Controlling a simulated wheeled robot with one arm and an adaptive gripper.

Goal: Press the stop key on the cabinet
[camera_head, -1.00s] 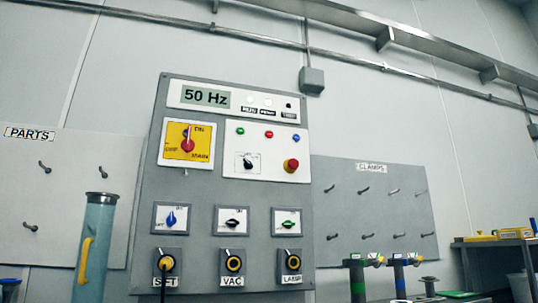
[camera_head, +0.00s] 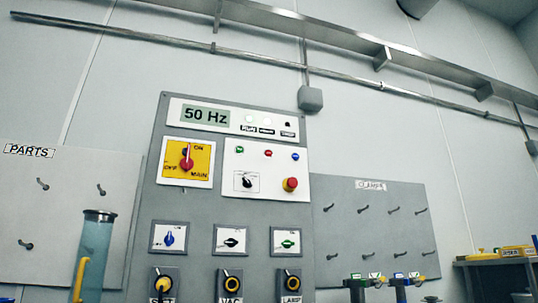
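The grey cabinet (camera_head: 200,205) stands upright against the wall in the middle of the view. Its white control panel (camera_head: 250,165) carries a small green round key (camera_head: 240,151), a red one (camera_head: 268,153) and a blue one (camera_head: 295,156) in a row. The lettering by the small keys is too small to read, so I cannot tell which is marked stop. My gripper is not in view.
Above is a "50 Hz" display (camera_head: 205,115); a red main switch (camera_head: 187,163) sits on a yellow plate. Small knobs and round sockets fill the lower cabinet. A clear cylinder (camera_head: 93,245) stands left. Pegboards flank the cabinet; a shelf (camera_head: 500,258) is at right.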

